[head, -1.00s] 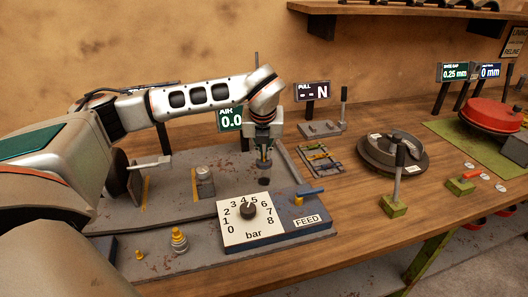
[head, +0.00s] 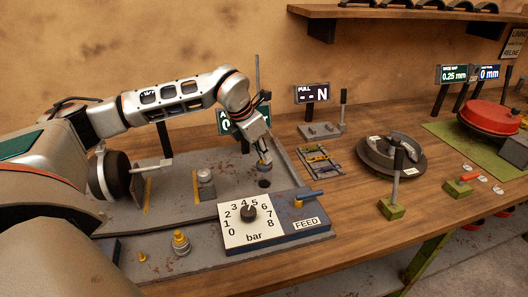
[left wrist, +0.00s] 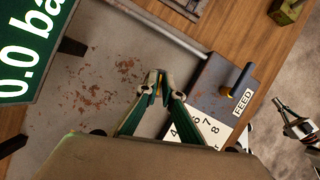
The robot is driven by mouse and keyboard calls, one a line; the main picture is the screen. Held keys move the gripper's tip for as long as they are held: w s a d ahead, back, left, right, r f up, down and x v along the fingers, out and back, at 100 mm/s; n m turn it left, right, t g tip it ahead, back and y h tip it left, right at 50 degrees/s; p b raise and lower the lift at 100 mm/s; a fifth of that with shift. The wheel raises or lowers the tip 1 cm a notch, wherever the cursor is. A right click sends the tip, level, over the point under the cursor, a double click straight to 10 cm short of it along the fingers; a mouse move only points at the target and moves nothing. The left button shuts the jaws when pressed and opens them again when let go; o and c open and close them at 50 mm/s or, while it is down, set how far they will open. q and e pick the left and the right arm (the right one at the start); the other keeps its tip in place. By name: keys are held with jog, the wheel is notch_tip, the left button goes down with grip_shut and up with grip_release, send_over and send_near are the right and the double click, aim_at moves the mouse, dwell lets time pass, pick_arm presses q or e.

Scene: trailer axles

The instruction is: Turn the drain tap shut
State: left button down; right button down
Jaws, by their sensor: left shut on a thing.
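My left gripper (head: 264,167) is low over the grey plate, behind the FEED block, its wrist tilted. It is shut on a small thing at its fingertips. In the left wrist view the two fingertips (left wrist: 158,80) meet around a narrow orange piece, which I take to be the drain tap; the fingers hide most of it, so I cannot read its angle. A dark round spot (head: 265,184) lies on the plate just below the fingertips. My right gripper is not in the head view; a silver and black part at the right edge of the left wrist view may be it.
The FEED block (head: 318,209) carries a blue lever (head: 310,194) and adjoins the white bar dial (head: 238,229). A grey post (head: 205,183) and a yellow-grey fitting (head: 181,243) stand nearby. A "0.0" display (left wrist: 30,60) is behind the arm. Bare wood (head: 345,220) lies to the right.

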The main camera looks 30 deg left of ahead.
pick_arm(q)
jog(key=m+p, duration=0.1)
jog(key=m, duration=0.1)
jog(key=shift+r+m+g+h, duration=0.1)
jog(key=shift+m+g+h, duration=0.2)
jog(key=shift+h, duration=0.1)
jog(key=shift+m, duration=0.3)
jog(key=shift+p, duration=0.3)
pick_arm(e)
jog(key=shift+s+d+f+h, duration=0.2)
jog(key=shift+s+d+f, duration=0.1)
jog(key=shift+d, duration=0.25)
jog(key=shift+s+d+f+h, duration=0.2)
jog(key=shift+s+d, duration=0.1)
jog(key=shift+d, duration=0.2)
pick_arm(q)
jog(key=c, duration=2.2)
grip_release()
